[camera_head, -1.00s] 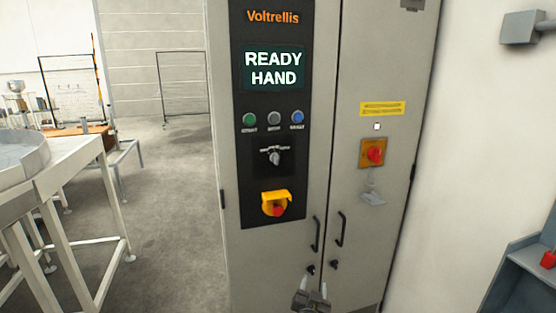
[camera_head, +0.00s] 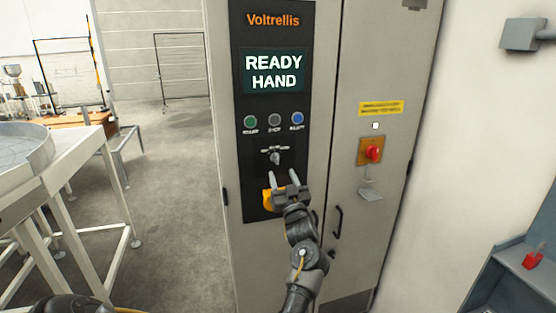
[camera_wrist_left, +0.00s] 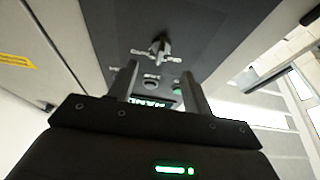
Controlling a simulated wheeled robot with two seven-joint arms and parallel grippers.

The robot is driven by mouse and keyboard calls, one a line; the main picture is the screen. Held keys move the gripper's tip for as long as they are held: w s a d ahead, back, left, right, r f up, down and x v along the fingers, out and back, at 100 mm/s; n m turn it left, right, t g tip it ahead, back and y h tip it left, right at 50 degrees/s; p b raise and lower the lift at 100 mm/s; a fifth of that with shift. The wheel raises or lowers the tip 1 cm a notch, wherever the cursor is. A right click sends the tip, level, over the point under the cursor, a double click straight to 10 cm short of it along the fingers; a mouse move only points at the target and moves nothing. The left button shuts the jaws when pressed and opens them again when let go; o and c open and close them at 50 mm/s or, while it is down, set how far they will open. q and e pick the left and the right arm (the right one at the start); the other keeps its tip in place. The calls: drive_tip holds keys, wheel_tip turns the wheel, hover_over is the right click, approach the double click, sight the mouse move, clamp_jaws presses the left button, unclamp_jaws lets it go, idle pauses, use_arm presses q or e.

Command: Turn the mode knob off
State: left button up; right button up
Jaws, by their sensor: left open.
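The mode knob (camera_head: 275,156) is a small grey selector on the black control panel, below a row of three buttons. My left gripper (camera_head: 284,178) is open and empty, just below the knob in the head view, in front of the yellow-collared emergency stop and partly hiding it. In the left wrist view the knob (camera_wrist_left: 159,46) shows beyond and between the two fingertips (camera_wrist_left: 158,75), apart from them. The display (camera_head: 274,71) reads READY HAND. My right gripper is not in view.
The yellow emergency stop housing (camera_head: 268,200) is close by my left gripper. A red switch (camera_head: 373,152) on a yellow plate and door handles (camera_head: 338,222) are on the cabinet's right side. A white-framed table (camera_head: 80,160) stands left, with open floor between.

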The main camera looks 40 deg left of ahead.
sight(277, 162)
use_arm(q)
drive_tip(key=p+x, duration=0.1)
drive_tip(key=x, duration=0.4)
drive_tip(key=shift+s+p, duration=0.1)
drive_tip(key=shift+p, duration=0.3)
drive_tip(key=shift+w+a+r, duration=0.2)
drive_tip(key=shift+w+a, duration=0.25)
drive_tip(key=shift+a, duration=0.1)
drive_tip(key=c, duration=1)
drive_tip(key=shift+o, duration=0.2)
drive_tip(key=shift+w+d+n+g+y+b, duration=0.15)
drive_tip(key=shift+n+g+b, duration=1)
drive_tip(key=shift+n+b, duration=1.3)
drive_tip(key=shift+s+a+n+g+y+b, duration=0.1)
drive_tip(key=shift+n+g+y+b, duration=0.15)
drive_tip(key=shift+n+g+b, duration=1.55)
drive_tip(key=shift+w+d+n+g+y+b, duration=0.15)
drive_tip(key=shift+n+g+b, duration=0.4)
drive_tip(key=shift+n+b, duration=2.45)
drive_tip(key=shift+r+m, duration=0.1)
drive_tip(key=shift+m, duration=0.15)
